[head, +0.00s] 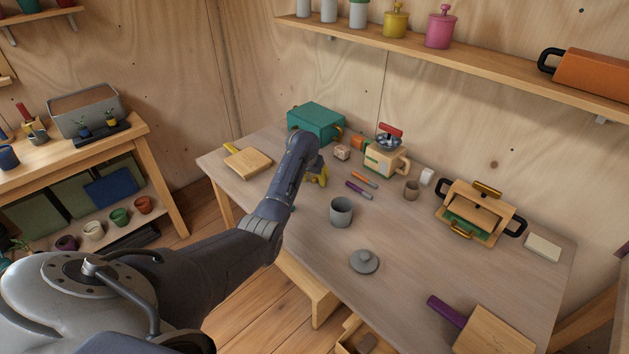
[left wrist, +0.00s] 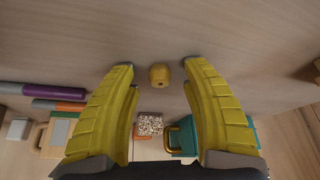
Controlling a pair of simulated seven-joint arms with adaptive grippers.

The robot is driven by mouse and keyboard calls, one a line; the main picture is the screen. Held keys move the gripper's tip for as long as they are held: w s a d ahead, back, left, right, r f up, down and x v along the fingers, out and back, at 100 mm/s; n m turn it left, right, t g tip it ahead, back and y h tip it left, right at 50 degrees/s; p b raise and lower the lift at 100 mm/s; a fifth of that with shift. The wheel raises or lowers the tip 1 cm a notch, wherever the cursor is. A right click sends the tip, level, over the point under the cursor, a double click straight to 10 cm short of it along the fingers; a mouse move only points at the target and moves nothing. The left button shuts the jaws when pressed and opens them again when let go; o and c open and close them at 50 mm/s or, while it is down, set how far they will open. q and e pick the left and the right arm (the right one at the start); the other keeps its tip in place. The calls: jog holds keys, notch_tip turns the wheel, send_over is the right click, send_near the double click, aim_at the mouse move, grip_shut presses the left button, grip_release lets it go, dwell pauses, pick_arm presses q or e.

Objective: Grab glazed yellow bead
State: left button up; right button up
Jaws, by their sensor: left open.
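The glazed yellow bead (left wrist: 159,75) is a small yellow barrel shape on the table in the left wrist view. It lies midway between the fingertips of my left gripper (left wrist: 156,72), with a gap on each side. The gripper has yellow fingers, is open, and holds nothing. In the head view my left gripper (head: 318,178) is low over the table, left of the purple and orange markers, partly hidden by my arm. The bead cannot be made out in the head view. My right gripper is not in view.
A purple marker (head: 358,190) and an orange marker (head: 364,179) lie close to the gripper. A grey cup (head: 341,212) stands nearby, with a grey lid (head: 364,261) in front. A speckled cube (head: 342,153) and a teal box (head: 315,122) are behind.

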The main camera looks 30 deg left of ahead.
pick_arm(q)
grip_shut()
dwell(0.3)
dwell(0.4)
